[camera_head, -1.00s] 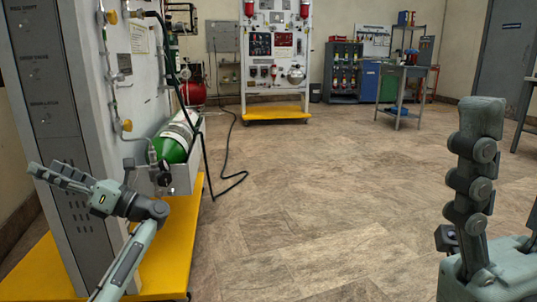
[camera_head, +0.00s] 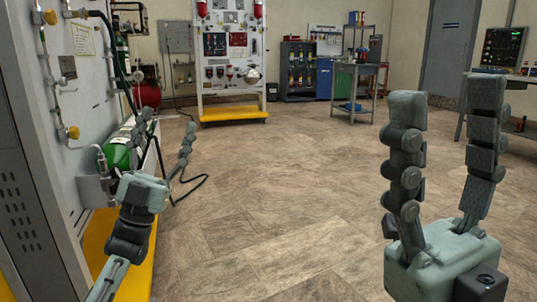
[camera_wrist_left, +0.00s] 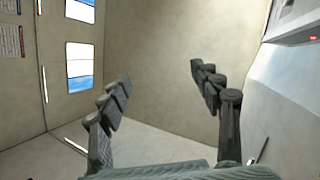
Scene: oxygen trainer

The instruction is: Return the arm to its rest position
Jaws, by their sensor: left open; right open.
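My left gripper (camera_head: 165,142) is in the left part of the head view, in front of the oxygen trainer panel. Its two fingers are spread apart and point upward, with nothing between them. In the left wrist view, the same open fingers (camera_wrist_left: 160,88) stand apart against a bare wall. My right gripper (camera_head: 445,110) is at the right of the head view, upright, fingers apart and empty. A green and white oxygen cylinder (camera_head: 118,152) lies in a holder on the trainer, partly hidden behind my left gripper.
The trainer panel (camera_head: 70,120) stands close on the left on a yellow base (camera_head: 100,228). A black hose (camera_head: 190,189) lies on the floor beside it. The middle floor (camera_head: 270,200) is clear. A second panel (camera_head: 231,60), a metal table (camera_head: 357,68) and shelves stand far back.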

